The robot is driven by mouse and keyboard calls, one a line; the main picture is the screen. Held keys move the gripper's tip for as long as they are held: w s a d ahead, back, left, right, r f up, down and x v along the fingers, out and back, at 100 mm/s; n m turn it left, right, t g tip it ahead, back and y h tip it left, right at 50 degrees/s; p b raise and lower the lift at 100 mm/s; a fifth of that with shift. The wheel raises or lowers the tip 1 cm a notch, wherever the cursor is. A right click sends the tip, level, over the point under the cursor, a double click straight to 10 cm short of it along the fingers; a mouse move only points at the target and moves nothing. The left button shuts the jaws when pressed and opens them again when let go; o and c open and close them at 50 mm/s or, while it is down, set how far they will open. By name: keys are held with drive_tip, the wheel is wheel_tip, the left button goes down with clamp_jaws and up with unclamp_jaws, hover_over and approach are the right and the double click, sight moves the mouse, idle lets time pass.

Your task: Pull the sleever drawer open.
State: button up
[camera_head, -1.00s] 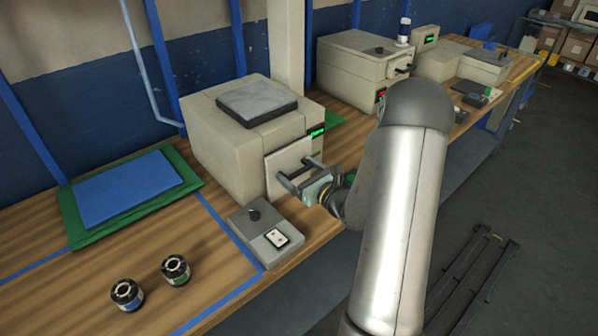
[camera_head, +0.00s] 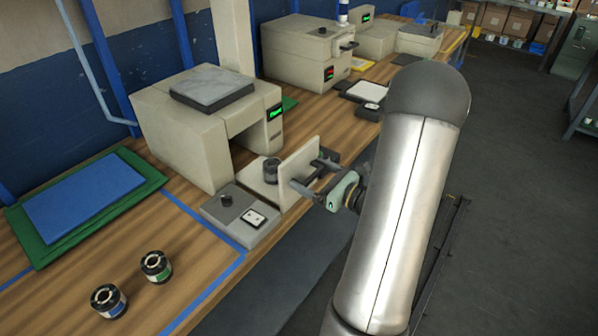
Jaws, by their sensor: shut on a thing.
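The sleever (camera_head: 178,130) is a beige box with a grey pad on top and a green-lit display. Its drawer (camera_head: 296,171) is pulled out toward the bench's front edge, leaving a dark opening in the body. A dark, ring-shaped roll (camera_head: 271,170) sits on the drawer's tray behind the front panel. My gripper (camera_head: 322,180) is at the outer face of the drawer front, shut on the drawer handle. The handle is mostly hidden by the fingers.
A grey control box (camera_head: 240,215) with a knob stands beside the drawer, to its left. Two small rolls (camera_head: 156,266) stand at the front left, near a blue mat (camera_head: 85,197) on green. Other machines (camera_head: 309,55) stand further along the bench.

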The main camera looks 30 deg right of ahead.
drive_tip(key=shift+s+d, duration=0.2)
drive_tip(key=shift+s, duration=0.3)
drive_tip(key=o, duration=1.1)
drive_tip(key=b+v, duration=0.2)
drive_tip(key=v, duration=1.5)
drive_tip(key=shift+s+d+b, duration=0.15)
drive_tip(key=shift+b, duration=0.2)
